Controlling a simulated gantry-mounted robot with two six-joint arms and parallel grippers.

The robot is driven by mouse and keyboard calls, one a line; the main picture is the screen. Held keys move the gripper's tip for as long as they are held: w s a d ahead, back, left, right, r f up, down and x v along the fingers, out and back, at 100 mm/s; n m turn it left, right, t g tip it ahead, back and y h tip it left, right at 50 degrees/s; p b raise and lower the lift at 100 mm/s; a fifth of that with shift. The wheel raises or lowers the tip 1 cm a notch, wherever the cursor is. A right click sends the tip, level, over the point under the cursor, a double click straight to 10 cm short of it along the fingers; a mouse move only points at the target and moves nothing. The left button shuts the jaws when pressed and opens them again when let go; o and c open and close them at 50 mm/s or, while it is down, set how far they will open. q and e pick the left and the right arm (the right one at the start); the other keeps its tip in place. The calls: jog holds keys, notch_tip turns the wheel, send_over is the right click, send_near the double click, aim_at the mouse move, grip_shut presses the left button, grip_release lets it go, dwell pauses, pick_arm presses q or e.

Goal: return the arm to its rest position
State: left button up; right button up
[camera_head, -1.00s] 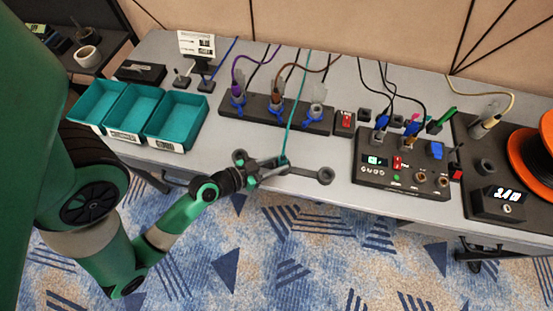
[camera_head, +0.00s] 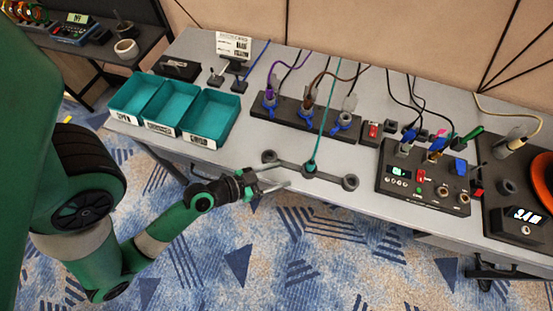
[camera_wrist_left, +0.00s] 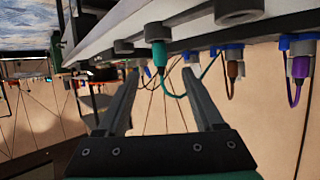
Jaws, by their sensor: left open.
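My left gripper (camera_head: 283,177) is open and empty, in front of the table's near edge and to the left of the teal plug. Its two parallel fingers also show in the left wrist view (camera_wrist_left: 160,80). The right gripper is not in view.
Three teal bins (camera_head: 209,118) sit at the table's left. A dark strip (camera_head: 290,110) with purple, brown and grey plugs stands behind the holder. A control box (camera_head: 424,180) and a display unit (camera_head: 520,217) are to the right. Open floor (camera_head: 290,260) lies in front.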

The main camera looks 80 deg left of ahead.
pick_arm(q)
jog(key=shift+s+d+r, duration=0.15)
jog(key=shift+s+r, duration=0.15)
jog(key=shift+s, duration=0.25)
